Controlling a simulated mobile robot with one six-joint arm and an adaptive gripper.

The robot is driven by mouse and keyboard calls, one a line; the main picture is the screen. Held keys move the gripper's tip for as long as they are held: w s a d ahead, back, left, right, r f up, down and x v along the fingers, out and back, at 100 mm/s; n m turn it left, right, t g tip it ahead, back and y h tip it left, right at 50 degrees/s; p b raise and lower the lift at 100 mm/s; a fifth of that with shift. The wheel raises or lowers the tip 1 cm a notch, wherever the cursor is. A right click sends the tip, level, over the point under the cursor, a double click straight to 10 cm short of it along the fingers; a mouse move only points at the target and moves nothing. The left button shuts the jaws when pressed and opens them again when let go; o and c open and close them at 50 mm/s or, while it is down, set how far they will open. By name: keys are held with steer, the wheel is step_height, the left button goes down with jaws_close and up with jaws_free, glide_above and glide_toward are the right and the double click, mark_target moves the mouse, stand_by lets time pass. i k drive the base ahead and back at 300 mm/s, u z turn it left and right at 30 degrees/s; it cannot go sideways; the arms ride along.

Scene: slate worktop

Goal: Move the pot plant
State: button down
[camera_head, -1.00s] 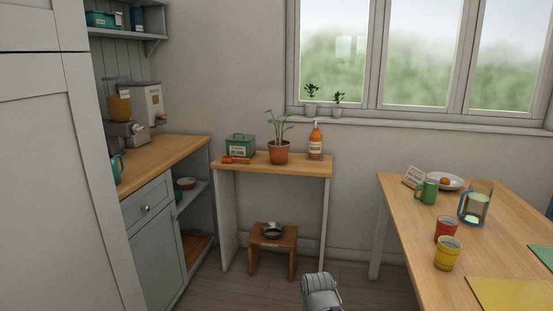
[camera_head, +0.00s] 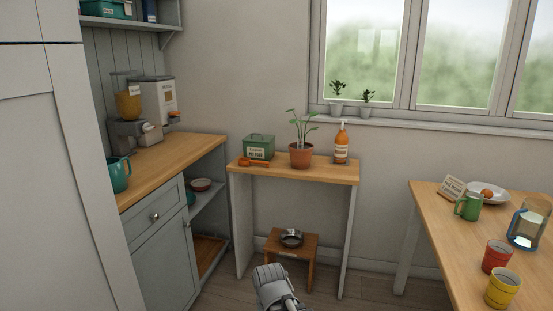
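A green-leaved plant in a terracotta pot (camera_head: 301,155) stands upright on a small wooden-topped side table (camera_head: 325,174) against the wall. An orange bottle (camera_head: 341,146) stands to its right and a green tin (camera_head: 259,147) to its left. Two smaller pot plants (camera_head: 337,106) stand on the window sill. A grey part of my own arm (camera_head: 272,287) shows at the bottom centre, well below and in front of the table. My gripper's fingers cannot be made out.
An orange tool-like item (camera_head: 254,163) lies in front of the tin. A low stool (camera_head: 288,247) with a metal bowl (camera_head: 291,238) stands under the side table. A counter (camera_head: 170,165) is at left. A dining table (camera_head: 435,207) with cups and a jug is at right. Floor between is clear.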

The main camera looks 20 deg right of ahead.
mark_target(301, 151)
steer(key=u, duration=0.15)
steer(key=i, duration=2.05)
steer(key=z, duration=0.65)
steer(key=k, duration=0.9)
steer(key=z, duration=0.05)
steer(key=i, duration=0.25)
steer(key=z, duration=0.1)
